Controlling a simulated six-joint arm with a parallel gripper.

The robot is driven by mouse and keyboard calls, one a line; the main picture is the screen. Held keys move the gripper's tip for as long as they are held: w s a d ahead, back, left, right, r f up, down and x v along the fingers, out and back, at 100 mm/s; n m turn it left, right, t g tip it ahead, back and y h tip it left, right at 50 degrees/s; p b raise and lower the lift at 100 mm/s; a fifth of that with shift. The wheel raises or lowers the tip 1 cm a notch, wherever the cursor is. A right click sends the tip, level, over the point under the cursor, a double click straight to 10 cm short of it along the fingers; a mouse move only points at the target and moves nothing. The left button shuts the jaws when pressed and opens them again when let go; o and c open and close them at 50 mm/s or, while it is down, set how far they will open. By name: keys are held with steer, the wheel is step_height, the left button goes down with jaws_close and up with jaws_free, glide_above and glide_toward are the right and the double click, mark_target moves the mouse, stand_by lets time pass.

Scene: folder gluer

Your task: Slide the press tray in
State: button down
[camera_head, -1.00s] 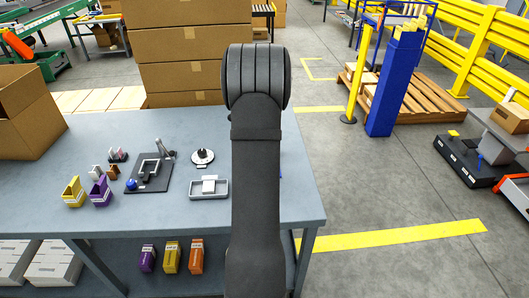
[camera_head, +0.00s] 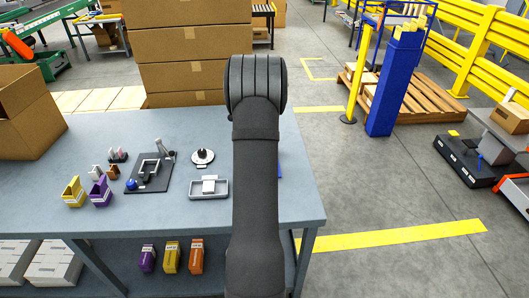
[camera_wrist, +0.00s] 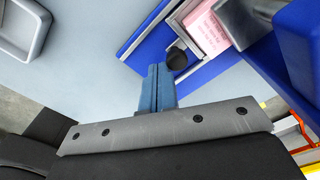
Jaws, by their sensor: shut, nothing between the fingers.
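In the wrist view, my gripper (camera_wrist: 158,72) has its two blue fingers together, with nothing between them. A round black knob (camera_wrist: 177,58) sits just above and right of the fingertips; I cannot tell whether they touch. The knob is at the front of a grey tray (camera_wrist: 186,28) carrying a pink printed card (camera_wrist: 207,33). The tray lies on a blue base (camera_wrist: 150,45), partly under the blue press body (camera_wrist: 285,50). In the head view my arm hides the gripper and most of the press; only a blue sliver (camera_head: 280,171) shows.
A grey open frame (camera_head: 209,188) lies on the table (camera_head: 330,215) left of my arm. Cardboard boxes (camera_head: 190,50) stand behind the table.

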steer(key=shift+w, duration=1.1)
steer(key=shift+w+r, duration=0.15)
steer(key=shift+w, duration=0.1)
steer(key=shift+s, duration=0.1)
steer(key=shift+r, duration=1.9)
steer(key=shift+s+r, duration=0.15)
steer(key=shift+r, duration=0.6)
steer(key=shift+s+r, duration=0.1)
steer(key=shift+r, duration=0.65)
steer(key=shift+f, duration=0.1)
